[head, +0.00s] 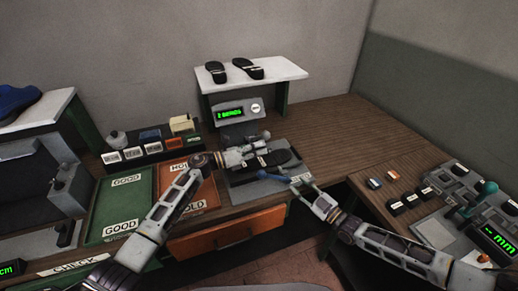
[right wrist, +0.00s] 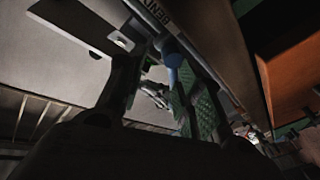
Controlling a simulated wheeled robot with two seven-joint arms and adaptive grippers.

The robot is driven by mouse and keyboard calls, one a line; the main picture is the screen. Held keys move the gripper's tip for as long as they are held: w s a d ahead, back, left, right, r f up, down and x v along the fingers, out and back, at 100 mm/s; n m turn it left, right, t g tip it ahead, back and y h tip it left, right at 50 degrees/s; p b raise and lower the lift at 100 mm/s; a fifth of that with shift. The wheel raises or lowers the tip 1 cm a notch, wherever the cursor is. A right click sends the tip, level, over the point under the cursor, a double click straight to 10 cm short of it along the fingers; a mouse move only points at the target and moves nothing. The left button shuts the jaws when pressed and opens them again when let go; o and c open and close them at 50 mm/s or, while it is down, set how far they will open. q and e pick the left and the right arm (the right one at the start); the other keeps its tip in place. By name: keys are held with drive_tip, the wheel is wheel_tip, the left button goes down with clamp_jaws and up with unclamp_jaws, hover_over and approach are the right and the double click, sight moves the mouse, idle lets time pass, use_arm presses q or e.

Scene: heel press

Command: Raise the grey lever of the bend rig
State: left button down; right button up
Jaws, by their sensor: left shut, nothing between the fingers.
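The bend rig (head: 240,178) stands at the middle of the bench, a grey base with a dark sole (head: 281,157) on it. A small grey rounded part (head: 265,135) shows behind the sole; I cannot tell whether it is the grey lever. My left gripper (head: 246,157) is shut and empty over the rig, beside the sole, and hides part of it. My right gripper (head: 298,186) is open at the rig's front right edge. In the right wrist view, a blue-tipped handle (right wrist: 172,60) shows between its spread fingers, near the BEND label; contact is unclear.
A display box (head: 237,112) with green digits stands behind the rig, under a white shelf (head: 255,74) with black soles. Green and orange trays (head: 122,203) lie to the left. A device with a mm display (head: 492,242) is at right. Bare bench (head: 345,130) lies right of the rig.

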drive_tip(key=s+d+f+m+g+h, duration=0.25)
drive_tip(key=s+d+f, duration=0.2)
drive_tip(key=f, duration=0.85)
drive_tip(key=s+d+f+m+g+h, duration=0.15)
drive_tip(key=s+d+f+h, duration=0.35)
drive_tip(key=f, duration=0.7)
drive_tip(key=s+d+f+m+g+h, duration=0.25)
drive_tip(key=s+f, duration=0.35)
drive_tip(key=f, duration=0.7)
drive_tip(key=s+a+f+m+g, duration=0.1)
drive_tip(key=s+f, duration=0.4)
drive_tip(key=s, duration=0.6)
drive_tip(key=s+a+f+m+g+h, duration=0.1)
drive_tip(key=s+f+g, duration=0.3)
drive_tip(key=s, duration=0.8)
drive_tip(key=s+a+f+m+g+h, duration=0.1)
drive_tip(key=s+a+f+m+g, duration=0.1)
drive_tip(key=s+f, duration=0.5)
drive_tip(key=s, duration=0.5)
drive_tip(key=shift+a+f+m, duration=0.3)
drive_tip(key=shift+f+m, duration=0.05)
